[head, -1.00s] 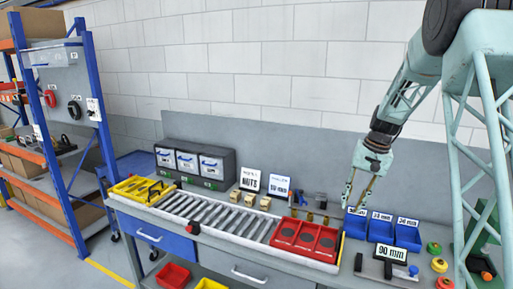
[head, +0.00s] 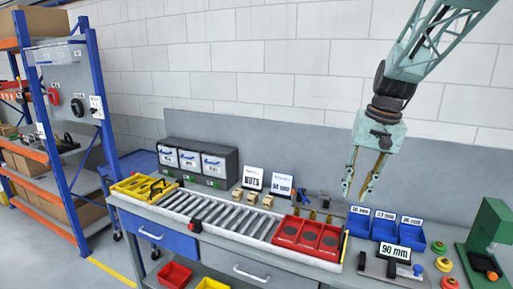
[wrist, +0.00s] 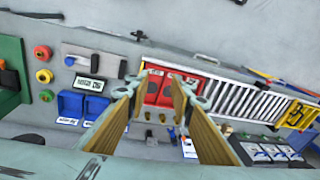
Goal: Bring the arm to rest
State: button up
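My gripper (head: 365,190) hangs from the arm at the right of the head view, above the back of the bench between the red tray and the blue bins. Its two fingers are spread apart with nothing between them. In the wrist view the open fingers (wrist: 158,92) point down toward the bench, with the red tray (wrist: 160,88) beyond them. The gripper looks clear of the bench and touches nothing that I can see.
A roller conveyor (head: 222,215) runs along the bench from a yellow tray (head: 130,192) to the red tray (head: 328,257). Blue bins (head: 385,229), a 90 mm sign (head: 397,253), coloured buttons (head: 438,247) and a green press (head: 490,235) stand to the right. The wall behind is bare.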

jog(key=s+a+r+n+b, duration=0.1)
jog(key=s+a+r, duration=0.1)
jog(key=s, duration=0.5)
jog(key=s+a+r+t+b, duration=0.1)
jog(key=s+a+r, duration=0.1)
jog(key=s, duration=0.5)
jog(key=s+a+r+n, duration=0.1)
jog(key=s+a+r, duration=0.2)
jog(key=s, duration=0.4)
jog(key=s+a+f+b, duration=0.1)
jog(key=s+f, duration=0.1)
jog(key=s, duration=0.9)
jog(key=s+a+f+n+t+h+b, duration=0.1)
jog(key=s+f, duration=0.2)
jog(key=s, duration=0.8)
jog(key=shift+s+b, duration=0.15)
jog(key=shift+b, duration=0.25)
jog(key=shift+c, duration=0.4)
